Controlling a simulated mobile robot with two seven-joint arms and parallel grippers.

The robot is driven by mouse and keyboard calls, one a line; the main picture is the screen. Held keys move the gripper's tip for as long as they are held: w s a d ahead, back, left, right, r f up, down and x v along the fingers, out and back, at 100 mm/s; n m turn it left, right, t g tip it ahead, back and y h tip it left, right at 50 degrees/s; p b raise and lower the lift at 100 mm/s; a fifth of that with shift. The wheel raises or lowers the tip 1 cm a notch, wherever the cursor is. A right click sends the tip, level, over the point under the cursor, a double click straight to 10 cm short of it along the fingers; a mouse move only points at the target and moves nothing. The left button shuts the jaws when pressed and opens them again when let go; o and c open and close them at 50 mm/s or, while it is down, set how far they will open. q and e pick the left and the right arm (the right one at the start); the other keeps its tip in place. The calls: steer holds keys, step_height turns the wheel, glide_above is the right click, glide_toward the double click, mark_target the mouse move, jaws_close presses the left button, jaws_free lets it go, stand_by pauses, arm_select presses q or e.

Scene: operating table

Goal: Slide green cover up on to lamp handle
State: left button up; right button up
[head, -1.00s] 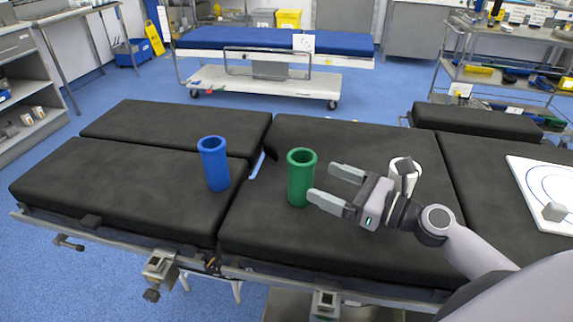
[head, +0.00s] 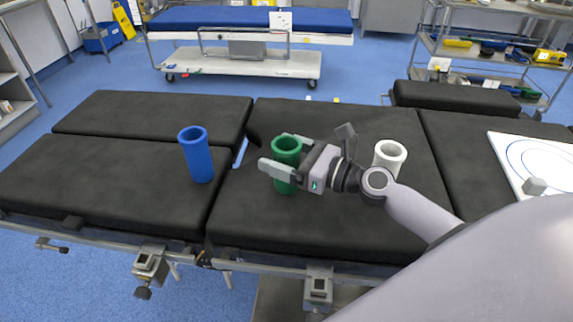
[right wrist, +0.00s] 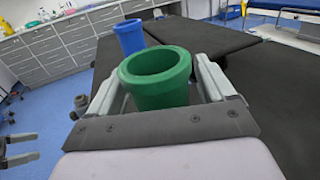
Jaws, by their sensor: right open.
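The green cover (head: 287,150) is an open-topped cylinder standing upright on the black operating table. My right gripper (head: 277,153) is open around it, with one finger on the near side and one on the far side. In the right wrist view the green cover (right wrist: 160,92) sits between the two spread fingers (right wrist: 158,84), with its open top facing up. Whether the fingers touch it cannot be told. No lamp handle can be made out.
A blue cylinder (head: 197,158) stands to the left of the green one, and a white cylinder (head: 389,154) to the right behind my arm. A white board (head: 530,160) with rings lies at the right. The table's front left is clear.

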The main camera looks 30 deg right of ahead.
steer(key=shift+w+a, duration=0.3)
steer(key=shift+w, duration=0.15)
steer(key=shift+c, duration=0.3)
steer(key=c, duration=1)
